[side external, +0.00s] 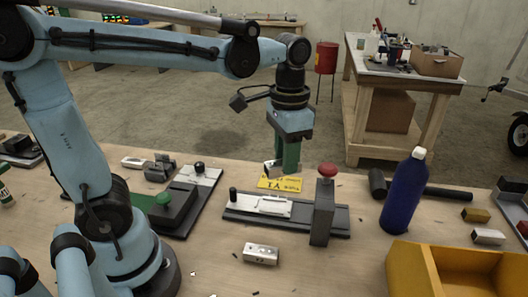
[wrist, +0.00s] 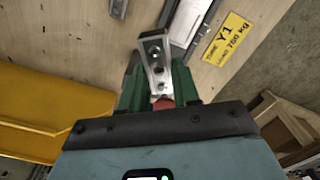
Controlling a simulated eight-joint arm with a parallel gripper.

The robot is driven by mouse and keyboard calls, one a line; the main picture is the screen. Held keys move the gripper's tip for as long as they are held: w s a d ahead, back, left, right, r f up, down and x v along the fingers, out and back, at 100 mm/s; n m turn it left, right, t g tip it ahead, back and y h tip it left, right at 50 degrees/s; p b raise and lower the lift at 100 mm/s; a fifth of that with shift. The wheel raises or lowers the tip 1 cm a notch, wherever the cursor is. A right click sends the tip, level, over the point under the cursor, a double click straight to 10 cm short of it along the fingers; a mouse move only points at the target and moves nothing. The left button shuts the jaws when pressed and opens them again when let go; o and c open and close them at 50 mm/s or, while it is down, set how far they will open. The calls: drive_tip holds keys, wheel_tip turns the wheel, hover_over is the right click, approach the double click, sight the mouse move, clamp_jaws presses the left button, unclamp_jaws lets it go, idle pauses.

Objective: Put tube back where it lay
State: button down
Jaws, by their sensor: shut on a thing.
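My gripper (side external: 284,172) has green fingers and hangs above the bench, behind the middle fixture in the side view. It is shut on an aluminium tube (wrist: 155,62), a short silver piece with holes in its face. In the wrist view the tube sticks out between the green fingers (wrist: 160,92). In the side view only a pale end of the tube (side external: 270,169) shows beside the fingertips. The tube is clear of the bench.
The middle fixture (side external: 245,213) has a tall grey post with a red knob (side external: 327,170). A yellow label (side external: 281,184) lies behind it. A similar silver piece (side external: 261,253) lies in front. A blue bottle (side external: 404,192), hammer (side external: 378,184) and yellow bin (side external: 412,272) stand right.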

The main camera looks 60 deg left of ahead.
drive_tip(key=a+n, duration=0.1)
drive_tip(key=w+a+r+n, duration=0.1)
drive_tip(key=shift+w+a+r+n, duration=0.1)
drive_tip(key=shift+w+a+n, duration=0.05)
drive_tip(key=shift+a+n, duration=0.2)
drive_tip(key=shift+d, duration=0.1)
drive_tip(key=s+d+f+m, duration=0.4)
drive_tip(key=s+d+m, duration=0.1)
drive_tip(key=d+m, duration=0.3)
drive_tip(key=shift+s+f+m, duration=0.2)
drive_tip(key=shift+m, duration=0.45)
drive_tip(key=w+a+f, duration=0.1)
drive_tip(key=a+f, duration=0.1)
drive_tip(key=a, duration=0.1)
drive_tip(key=w+a+f, duration=0.2)
drive_tip(key=a, duration=0.1)
drive_tip(key=w+a+f, duration=0.2)
drive_tip(key=a+f, duration=0.1)
drive_tip(key=a, duration=0.1)
drive_tip(key=shift+w+a, duration=0.1)
drive_tip(key=shift+w, duration=0.1)
drive_tip(key=shift+f, duration=1.8)
drive_tip(key=shift+f, duration=0.15)
